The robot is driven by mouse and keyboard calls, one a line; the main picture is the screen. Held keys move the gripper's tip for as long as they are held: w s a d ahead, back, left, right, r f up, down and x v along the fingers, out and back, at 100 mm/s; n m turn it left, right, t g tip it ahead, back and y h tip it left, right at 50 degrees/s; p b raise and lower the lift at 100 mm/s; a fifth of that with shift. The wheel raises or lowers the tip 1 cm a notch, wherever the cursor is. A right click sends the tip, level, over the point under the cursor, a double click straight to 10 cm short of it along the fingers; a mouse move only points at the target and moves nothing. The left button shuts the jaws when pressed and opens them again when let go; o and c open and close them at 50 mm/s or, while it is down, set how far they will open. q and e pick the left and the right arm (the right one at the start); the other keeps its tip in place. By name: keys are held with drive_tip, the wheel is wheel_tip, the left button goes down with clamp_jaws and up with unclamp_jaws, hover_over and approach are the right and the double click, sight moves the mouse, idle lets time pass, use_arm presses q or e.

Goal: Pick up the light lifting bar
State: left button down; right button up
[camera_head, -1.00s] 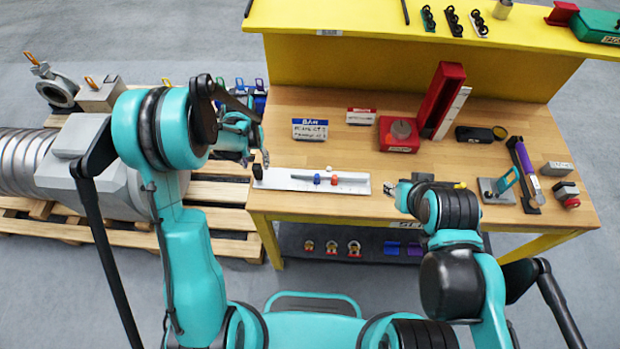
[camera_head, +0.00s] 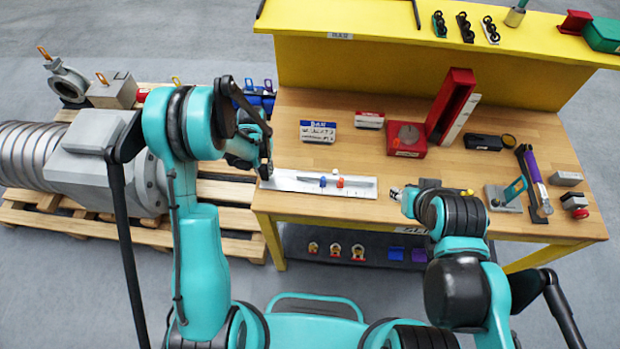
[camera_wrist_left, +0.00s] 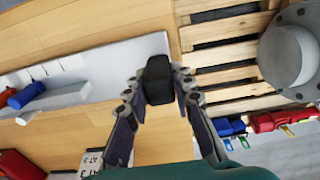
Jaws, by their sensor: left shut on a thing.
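The long white bar (camera_head: 300,184) lies along the front left edge of the wooden table, with a grey piece and small blue and red-orange parts on top. It also shows in the left wrist view (camera_wrist_left: 100,75). My left gripper (camera_head: 266,168) is at the bar's left end. In the left wrist view, its two fingers (camera_wrist_left: 158,95) are shut on a black block (camera_wrist_left: 158,78) at that end, which looks like a grip of the bar. My right gripper (camera_head: 397,192) is just beyond the bar's right end, apart from it; its fingers are too small to read.
A labelled box (camera_head: 318,131) and a red stand (camera_head: 452,105) are behind the bar. Tools lie at the table's right. A pallet (camera_head: 90,215) with a large grey valve body (camera_head: 95,150) adjoins on the left. A yellow shelf (camera_head: 400,60) runs along the back.

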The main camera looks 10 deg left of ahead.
use_arm(q)
wheel_tip(320, 180, up, 9)
drive_tip(key=shift+f, duration=0.15)
wheel_tip(320, 180, down, 6)
drive_tip(key=shift+w+r, duration=0.1)
drive_tip(key=shift+r, duration=0.05)
drive_tip(key=shift+f, duration=1.55)
idle(0.6)
